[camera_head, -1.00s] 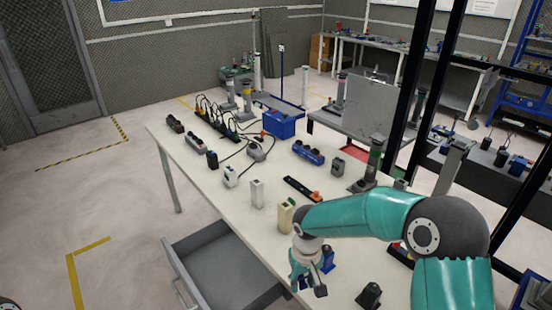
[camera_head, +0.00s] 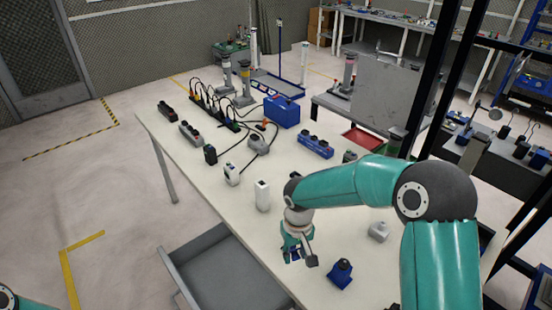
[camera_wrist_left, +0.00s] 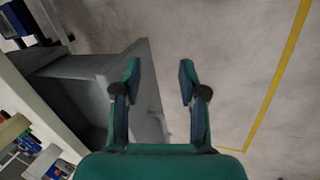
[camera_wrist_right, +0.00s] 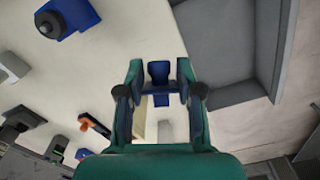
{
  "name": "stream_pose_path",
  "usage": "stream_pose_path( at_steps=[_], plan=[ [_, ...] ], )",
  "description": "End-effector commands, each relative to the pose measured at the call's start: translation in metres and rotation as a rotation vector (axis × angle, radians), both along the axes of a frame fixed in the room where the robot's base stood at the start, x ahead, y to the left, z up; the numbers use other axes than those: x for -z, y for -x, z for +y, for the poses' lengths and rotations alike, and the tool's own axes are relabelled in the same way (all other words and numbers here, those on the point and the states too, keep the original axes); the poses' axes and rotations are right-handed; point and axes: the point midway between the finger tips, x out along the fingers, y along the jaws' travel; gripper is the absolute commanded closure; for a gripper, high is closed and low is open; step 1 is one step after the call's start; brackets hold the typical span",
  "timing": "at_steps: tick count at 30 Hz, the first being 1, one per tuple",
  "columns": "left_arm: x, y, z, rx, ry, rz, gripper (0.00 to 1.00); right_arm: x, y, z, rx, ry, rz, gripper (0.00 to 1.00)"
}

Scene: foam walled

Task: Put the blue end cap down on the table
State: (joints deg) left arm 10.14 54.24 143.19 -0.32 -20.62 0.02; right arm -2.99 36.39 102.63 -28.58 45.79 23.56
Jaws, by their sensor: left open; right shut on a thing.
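My right gripper (camera_head: 293,257) is over the near left part of the pale table (camera_head: 290,175) in the head view. In the right wrist view its fingers are shut on the blue end cap (camera_wrist_right: 158,72), which shows between the fingertips. In the head view only a little blue shows at the fingers, and I cannot tell whether the cap touches the table. My left gripper (camera_wrist_left: 158,80) is open and empty in the left wrist view, above the drawer and floor; in the head view only a teal bit of its arm shows at the bottom left.
A blue block with a dark knob (camera_head: 340,273) stands right of my right gripper. A grey piece (camera_head: 378,231) and a white block (camera_head: 262,196) are also near. An open grey drawer (camera_head: 225,268) juts out below the table's left edge. Several devices and cables stand farther back.

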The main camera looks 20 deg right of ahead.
Motion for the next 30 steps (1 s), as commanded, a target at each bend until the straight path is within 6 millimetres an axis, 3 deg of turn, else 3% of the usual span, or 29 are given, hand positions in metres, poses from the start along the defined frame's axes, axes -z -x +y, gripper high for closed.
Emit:
stream_pose_path(
  at_steps=[1, 3, 8, 13, 18, 25, 30],
  plan=[
    [0.0, 0.0, 0.0, 0.0, 0.0, 0.0, 0.48, 0.0, 0.0, -0.002, 0.003, 0.0, 0.0, 0.88],
    [0.002, 0.0, 0.0, 0.0, 0.0, 0.0, 0.39, 0.0, -0.003, -0.005, 0.001, 0.002, -0.001, 0.88],
    [0.013, 0.0, 0.0, 0.0, 0.0, 0.0, 0.39, -0.003, -0.024, -0.026, -0.028, 0.015, -0.007, 0.88],
    [0.034, 0.0, 0.0, 0.0, 0.0, -0.001, 0.39, -0.019, -0.06, -0.072, -0.11, 0.032, -0.006, 0.88],
    [0.054, 0.0, 0.0, 0.0, 0.0, -0.001, 0.39, -0.044, -0.081, -0.122, -0.213, 0.027, 0.002, 0.88],
    [0.069, 0.0, 0.0, 0.0, 0.0, -0.001, 0.39, -0.072, -0.086, -0.164, -0.325, 0.004, 0.0, 0.88],
    [0.071, 0.0, 0.0, 0.0, 0.0, -0.001, 0.39, -0.068, -0.084, -0.172, -0.355, -0.004, 0.004, 0.88]
  ],
)
